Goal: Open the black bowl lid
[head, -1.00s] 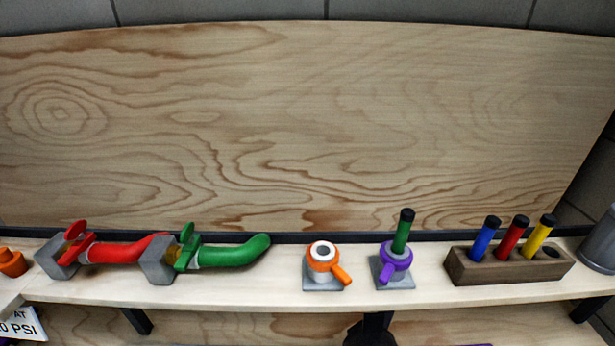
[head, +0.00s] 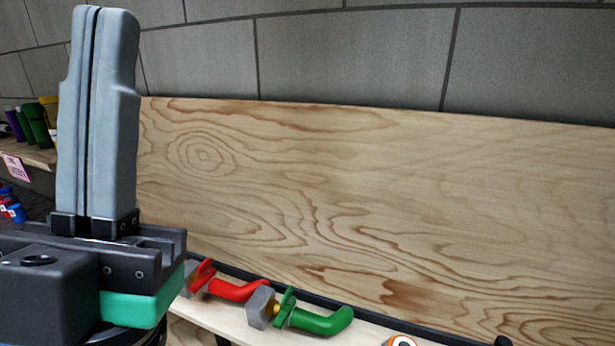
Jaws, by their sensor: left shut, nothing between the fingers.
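My left gripper (head: 104,14) stands at the left of the head view with its grey fingers pointing up. The fingers are pressed together, with only a thin dark seam between them and nothing held. It is in front of the left end of the wooden back panel. I cannot make out a black bowl or its lid in this view. My right gripper is not in view.
Red (head: 240,291) and green (head: 325,320) pipe handles with grey blocks lie on the wooden shelf (head: 225,316). An orange-and-white fitting (head: 403,342) is cut off at the bottom edge. At far left, green cylinders (head: 34,124) stand on another shelf above small blue bottles (head: 10,203).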

